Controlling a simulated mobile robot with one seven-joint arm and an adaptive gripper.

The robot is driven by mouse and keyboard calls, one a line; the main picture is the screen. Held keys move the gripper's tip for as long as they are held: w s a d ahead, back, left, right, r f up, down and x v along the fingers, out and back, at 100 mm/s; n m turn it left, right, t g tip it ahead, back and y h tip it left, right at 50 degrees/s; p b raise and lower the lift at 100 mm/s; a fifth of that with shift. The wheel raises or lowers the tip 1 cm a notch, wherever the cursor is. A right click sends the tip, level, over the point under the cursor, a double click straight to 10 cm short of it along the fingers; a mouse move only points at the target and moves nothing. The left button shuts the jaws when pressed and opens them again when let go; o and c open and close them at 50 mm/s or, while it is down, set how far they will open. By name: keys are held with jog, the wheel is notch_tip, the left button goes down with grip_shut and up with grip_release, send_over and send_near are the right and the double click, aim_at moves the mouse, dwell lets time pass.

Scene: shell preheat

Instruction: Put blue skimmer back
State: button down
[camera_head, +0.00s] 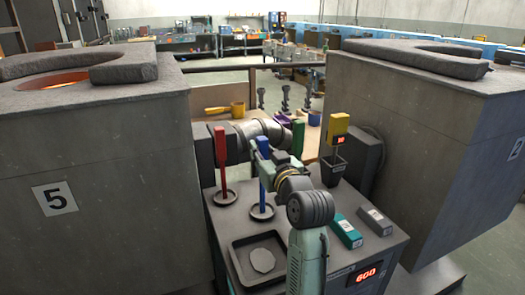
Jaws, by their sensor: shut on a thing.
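The blue skimmer (262,203) stands upright on the dark bench, its lower end at a round dark dish (262,213). I cannot tell whether it rests there or hangs just above. My gripper (264,165) reaches in from the right and is shut on the blue handle, below its top. The fingertips are small and partly hidden by my wrist. A red skimmer (221,165) stands upright in a similar dish to the left. A green upright handle (298,136) shows behind my arm, its lower part hidden.
A square tray (240,271) with a pale flat piece sits in front. Teal (346,233) and grey (375,220) blocks lie right. A yellow device (337,128) stands behind them. Large grey furnaces flank the bench (222,222), left (110,150) and right (420,130).

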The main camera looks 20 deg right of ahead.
jog(key=shift+f, duration=0.15)
jog(key=c, duration=1.4)
grip_release()
jog(key=shift+o, duration=0.2)
jog(key=shift+r, duration=0.25)
jog(key=shift+s+f, duration=0.1)
jog(key=shift+s, duration=0.2)
jog(key=s+b, duration=0.3)
jog(key=s, duration=0.8)
jog(key=shift+s+d, duration=0.2)
jog(key=shift+s, duration=0.05)
